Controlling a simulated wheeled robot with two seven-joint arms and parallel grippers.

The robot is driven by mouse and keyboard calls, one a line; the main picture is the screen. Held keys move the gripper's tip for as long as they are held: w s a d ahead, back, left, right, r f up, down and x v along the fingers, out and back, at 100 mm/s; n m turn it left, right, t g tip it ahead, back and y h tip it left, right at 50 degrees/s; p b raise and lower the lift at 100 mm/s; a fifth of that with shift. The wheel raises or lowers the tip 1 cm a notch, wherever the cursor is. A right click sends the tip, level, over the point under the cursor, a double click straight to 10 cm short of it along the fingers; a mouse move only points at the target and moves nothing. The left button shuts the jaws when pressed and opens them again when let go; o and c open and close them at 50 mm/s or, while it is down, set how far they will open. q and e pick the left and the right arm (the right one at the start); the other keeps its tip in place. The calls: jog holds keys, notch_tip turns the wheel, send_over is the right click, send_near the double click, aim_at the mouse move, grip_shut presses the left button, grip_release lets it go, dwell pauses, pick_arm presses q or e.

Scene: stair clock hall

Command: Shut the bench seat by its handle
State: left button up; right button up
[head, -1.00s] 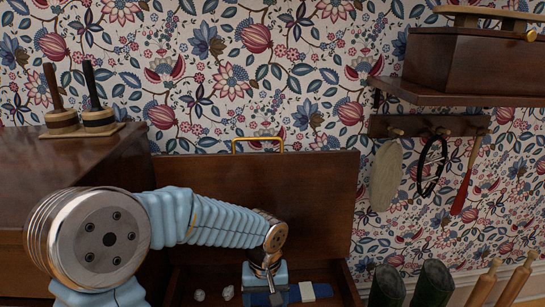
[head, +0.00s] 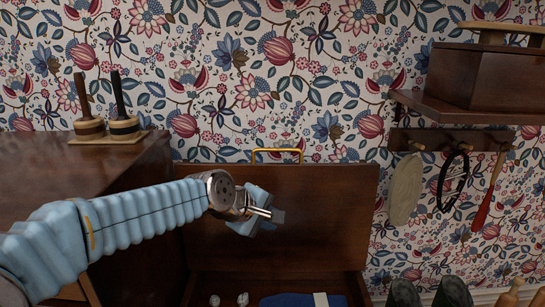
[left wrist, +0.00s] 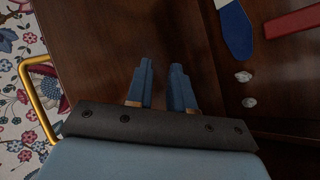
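The bench seat (head: 335,205) is a dark brown wooden lid standing raised, close to the papered wall. Its brass handle (head: 277,151) is a loop on the top edge; in the left wrist view the handle (left wrist: 36,98) shows at the left. My left gripper (head: 274,216) is in front of the lid's face, below the handle and apart from it. In the left wrist view its two blue fingers (left wrist: 160,88) are spread, with only wood showing between them. My right gripper is in neither view.
The open bench box below holds a blue item (head: 290,300) and small crumpled white pieces (head: 242,299). A dark cabinet (head: 60,170) with two stamps (head: 122,122) stands left. A shelf (head: 470,108) and hanging tools (head: 405,190) are right, boots (head: 452,292) below them.

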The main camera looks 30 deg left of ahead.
aim_at(270, 150)
pick_arm(q)
jog(key=s+a+r+n+t+y, duration=0.1)
jog(key=a+r+n+t+y, duration=0.15)
jog(key=r, duration=0.55)
jog(key=s+a+r+n+t+y, duration=0.1)
jog(key=a+r+n+t+y, duration=0.15)
jog(key=r, duration=0.45)
jog(key=shift+h, duration=0.4)
jog(key=p+x, duration=0.1)
jog(key=x, duration=0.2)
jog(key=p+x, duration=0.1)
jog(key=x, duration=0.3)
jog(key=p+x, duration=0.1)
jog(key=x, duration=0.3)
jog(key=shift+w+d+f, duration=0.1)
jog(key=shift+w+d, duration=0.15)
jog(key=shift+d, duration=0.05)
jog(key=shift+p+x, duration=0.35)
jog(key=shift+x, duration=0.65)
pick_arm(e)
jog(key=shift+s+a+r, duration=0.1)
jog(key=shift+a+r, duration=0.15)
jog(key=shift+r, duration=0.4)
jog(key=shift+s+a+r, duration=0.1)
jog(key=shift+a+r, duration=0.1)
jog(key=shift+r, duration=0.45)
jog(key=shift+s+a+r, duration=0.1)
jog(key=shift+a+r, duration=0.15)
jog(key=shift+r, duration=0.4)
